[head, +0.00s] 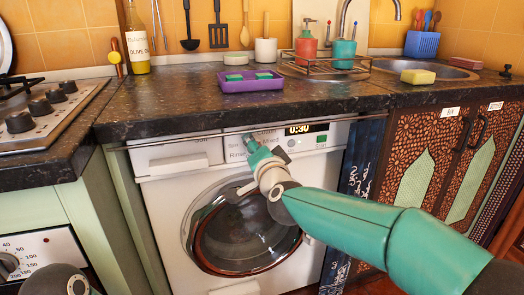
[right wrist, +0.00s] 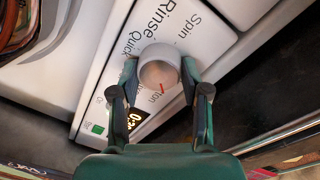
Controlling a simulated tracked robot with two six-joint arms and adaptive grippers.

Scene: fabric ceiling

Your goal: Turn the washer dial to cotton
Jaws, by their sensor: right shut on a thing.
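The white washer (head: 165,190) stands under the dark counter. Its round dial (right wrist: 158,55) sits on the front panel, with a red mark near its lower edge in the right wrist view. Labels Spin, Rinse and Quick show around it. A partly covered label ending in "ton" is beside the red mark. My right gripper (right wrist: 160,72) is shut on the dial, one finger on each side. In the head view my right gripper (head: 255,148) covers most of the dial. My left gripper is not visible; only part of my left arm shows at the lower left.
The washer display (head: 300,129) reads 0:30. The counter edge (head: 230,117) and a thin rail run just above the panel. A purple tray (head: 250,85) stands on the counter. Patterned cabinets (head: 430,155) are at the right.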

